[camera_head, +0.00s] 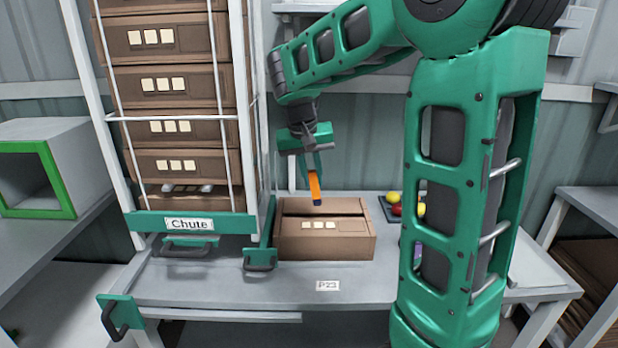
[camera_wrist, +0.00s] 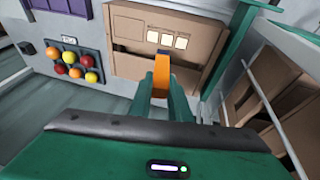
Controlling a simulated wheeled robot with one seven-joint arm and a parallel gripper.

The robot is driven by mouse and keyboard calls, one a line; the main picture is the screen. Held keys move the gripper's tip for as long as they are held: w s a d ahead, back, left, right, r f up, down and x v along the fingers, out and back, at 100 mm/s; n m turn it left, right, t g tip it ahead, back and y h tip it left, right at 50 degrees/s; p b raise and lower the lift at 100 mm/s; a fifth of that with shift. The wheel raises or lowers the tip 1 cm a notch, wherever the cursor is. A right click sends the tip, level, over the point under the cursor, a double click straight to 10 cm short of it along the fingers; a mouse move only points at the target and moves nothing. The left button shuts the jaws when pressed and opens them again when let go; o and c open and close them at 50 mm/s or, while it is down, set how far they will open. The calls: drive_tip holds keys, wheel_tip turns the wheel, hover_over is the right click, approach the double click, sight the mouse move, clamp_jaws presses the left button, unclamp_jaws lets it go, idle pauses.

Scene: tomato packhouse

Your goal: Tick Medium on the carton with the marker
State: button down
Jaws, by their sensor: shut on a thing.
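My gripper (camera_head: 311,174) is shut on an orange marker (camera_head: 315,187) with a dark end, held pointing down above the carton's top.
A chute rack (camera_head: 190,224) with stacked cartons stands left of the carton. A tray of red and yellow tomatoes (camera_wrist: 75,62) lies beside the carton, partly behind my arm in the head view. The bench front (camera_head: 230,287) is clear around a P23 label (camera_head: 328,286).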

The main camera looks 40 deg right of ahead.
drive_tip(key=shift+a+f, duration=0.1)
drive_tip(key=shift+f, duration=2.8)
drive_tip(key=shift+s+f, duration=0.1)
drive_tip(key=shift+f, duration=0.35)
drive_tip(key=shift+d, duration=0.5)
drive_tip(key=shift+a, duration=0.6)
idle(0.5)
drive_tip(key=shift+r, duration=3)
